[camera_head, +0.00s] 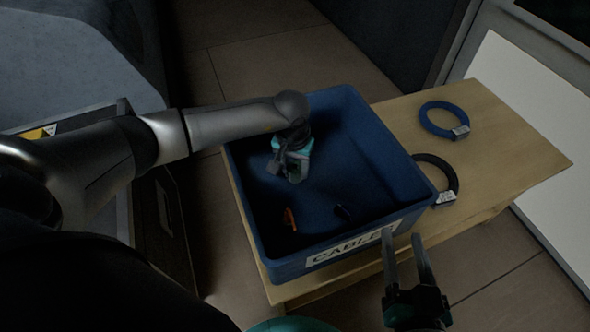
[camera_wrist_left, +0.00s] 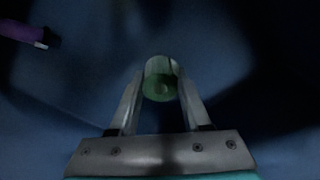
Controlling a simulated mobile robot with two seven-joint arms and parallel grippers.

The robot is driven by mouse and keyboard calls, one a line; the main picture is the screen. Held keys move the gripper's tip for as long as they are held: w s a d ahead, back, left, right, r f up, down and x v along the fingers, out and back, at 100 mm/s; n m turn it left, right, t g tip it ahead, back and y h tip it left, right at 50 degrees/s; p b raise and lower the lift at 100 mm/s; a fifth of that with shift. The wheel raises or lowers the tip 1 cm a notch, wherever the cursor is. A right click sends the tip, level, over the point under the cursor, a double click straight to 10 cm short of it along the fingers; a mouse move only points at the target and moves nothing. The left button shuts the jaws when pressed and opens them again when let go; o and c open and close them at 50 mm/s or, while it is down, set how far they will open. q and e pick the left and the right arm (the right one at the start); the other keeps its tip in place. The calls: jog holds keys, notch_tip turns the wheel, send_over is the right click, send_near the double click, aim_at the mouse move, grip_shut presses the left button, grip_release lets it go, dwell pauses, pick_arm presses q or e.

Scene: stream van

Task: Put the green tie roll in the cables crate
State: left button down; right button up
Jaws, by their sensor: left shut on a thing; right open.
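The cables crate (camera_head: 364,129) is a blue open box with a white "CABLES" label on its front wall. It stands on a wooden bench. My left gripper (camera_head: 295,176) reaches down inside the crate in the head view. In the left wrist view, my left gripper (camera_wrist_left: 160,97) is shut on the green tie roll (camera_wrist_left: 161,79), with blue crate surface behind it. In the head view the roll is mostly hidden by the gripper. I cannot tell whether the roll touches the crate floor. My right gripper (camera_head: 405,262) is open and empty, in front of the crate's front right corner.
An orange item (camera_head: 289,219) and a dark purple item (camera_head: 343,212) lie on the crate floor. The purple one also shows in the left wrist view (camera_wrist_left: 18,31). A blue cable coil (camera_head: 424,121) and a black coil (camera_head: 454,177) lie on the bench (camera_head: 500,150) right of the crate.

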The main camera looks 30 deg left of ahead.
pick_arm(q)
jog(key=shift+f, duration=0.2)
pick_arm(e)
jog(key=shift+a, duration=0.1)
pick_arm(q)
jog(key=shift+c, duration=1.8)
grip_release()
pick_arm(e)
jog(key=shift+s+r+t, duration=0.1)
jog(key=shift+r+t, duration=0.05)
jog(key=shift+t, duration=0.15)
pick_arm(q)
jog(key=shift+r, duration=0.1)
